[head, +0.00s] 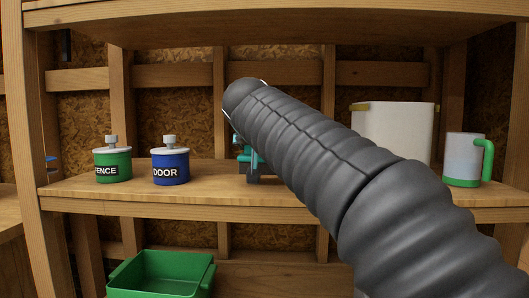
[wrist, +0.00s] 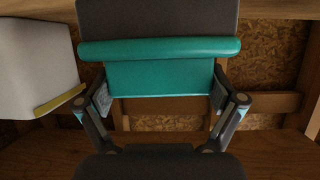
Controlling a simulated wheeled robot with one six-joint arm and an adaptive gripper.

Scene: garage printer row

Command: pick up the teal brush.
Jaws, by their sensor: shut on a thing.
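The teal brush (wrist: 160,76) fills the upper middle of the wrist view, a wide teal body with a dark grey part beyond it. My gripper (wrist: 161,94) has one finger pressed against each side of the teal body and is shut on it. In the head view my arm covers most of the gripper and brush. Only small teal and dark bits (head: 256,162) show beside my arm, low over the front of the wooden shelf (head: 210,198). I cannot tell whether the brush touches the shelf.
A green FENCE can (head: 112,161) and a blue DOOR can (head: 170,163) stand left on the shelf. A white bin (head: 400,130) and a white mug with green handle (head: 462,160) stand right. A green crate (head: 160,274) sits below. An upper board (head: 300,20) spans overhead.

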